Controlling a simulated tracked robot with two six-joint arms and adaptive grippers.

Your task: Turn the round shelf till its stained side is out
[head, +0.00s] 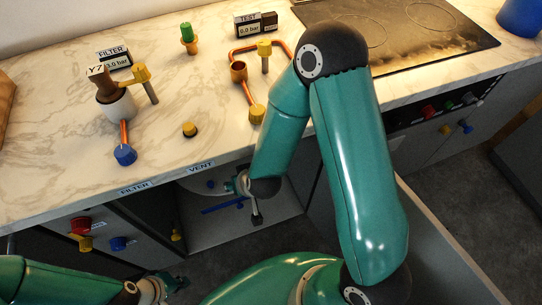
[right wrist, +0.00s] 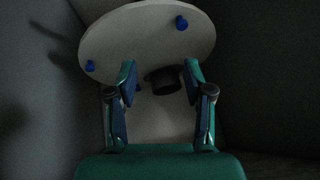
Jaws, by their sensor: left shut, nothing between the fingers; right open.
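The round shelf (right wrist: 145,35) is a pale disc in the right wrist view, with a blue peg (right wrist: 181,23) at upper right and another blue peg (right wrist: 91,66) at its left edge. No stain can be made out on it. In the head view a part of it (head: 200,187) shows inside the open cupboard under the counter. My right gripper (right wrist: 161,72) is open, its fingers at the shelf's near edge, with a dark round piece (right wrist: 163,80) between and beyond them. Contact cannot be told. My left gripper (head: 172,284) is shut and empty at lower left, away from the shelf.
The marble counter (head: 60,150) above carries a filter with a wooden plug (head: 110,85), copper pipes, yellow handles and a dark hob (head: 400,35). Drawers with coloured knobs (head: 80,225) flank the cupboard. A blue bar (head: 222,205) lies in the cupboard.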

